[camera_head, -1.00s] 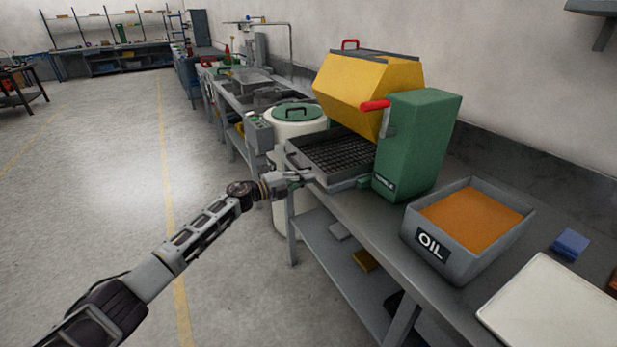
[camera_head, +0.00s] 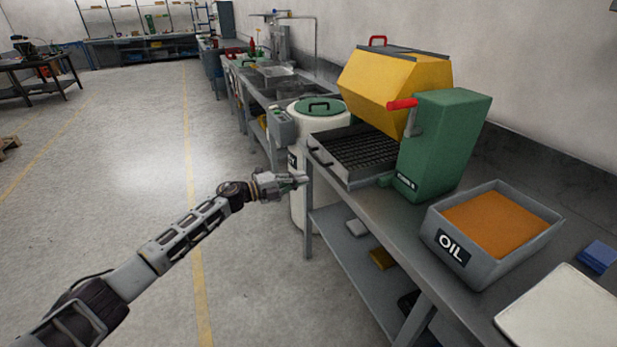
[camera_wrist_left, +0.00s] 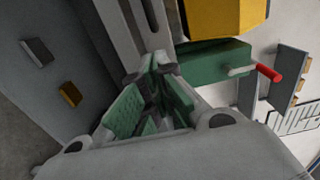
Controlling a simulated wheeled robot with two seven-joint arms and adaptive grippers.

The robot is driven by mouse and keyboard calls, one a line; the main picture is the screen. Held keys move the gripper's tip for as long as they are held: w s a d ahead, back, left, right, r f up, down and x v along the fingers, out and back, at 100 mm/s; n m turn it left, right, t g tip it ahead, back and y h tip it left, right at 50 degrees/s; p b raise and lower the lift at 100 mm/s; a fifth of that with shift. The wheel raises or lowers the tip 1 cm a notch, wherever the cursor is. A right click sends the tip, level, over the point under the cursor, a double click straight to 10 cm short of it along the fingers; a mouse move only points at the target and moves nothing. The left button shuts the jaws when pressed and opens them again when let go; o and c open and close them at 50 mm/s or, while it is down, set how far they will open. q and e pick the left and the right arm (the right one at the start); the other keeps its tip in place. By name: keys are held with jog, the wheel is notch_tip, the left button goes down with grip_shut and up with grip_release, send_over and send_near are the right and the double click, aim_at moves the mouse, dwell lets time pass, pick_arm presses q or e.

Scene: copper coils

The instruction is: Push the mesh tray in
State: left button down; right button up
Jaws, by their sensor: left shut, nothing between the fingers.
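The mesh tray (camera_head: 366,152) is a grey metal tray with a dark mesh floor, under the yellow drum of the green machine on the bench. Its front wall with a dark handle faces left in the head view, and the tray sticks out from beneath the drum. My left gripper (camera_head: 303,178) is shut and empty, just left of the tray's front and apart from it in the head view. In the left wrist view the green-padded fingers (camera_wrist_left: 152,95) point toward the grey tray edge; contact cannot be told there. My right gripper is not in view.
The yellow drum (camera_head: 392,84) and green housing (camera_head: 446,145) with a red-handled lever stand over the tray. A grey oil bin (camera_head: 480,270) sits nearer on the bench. A white barrel with a green lid (camera_head: 320,108) stands behind.

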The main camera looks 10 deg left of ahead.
pick_arm(q)
jog(key=shift+v, duration=1.1)
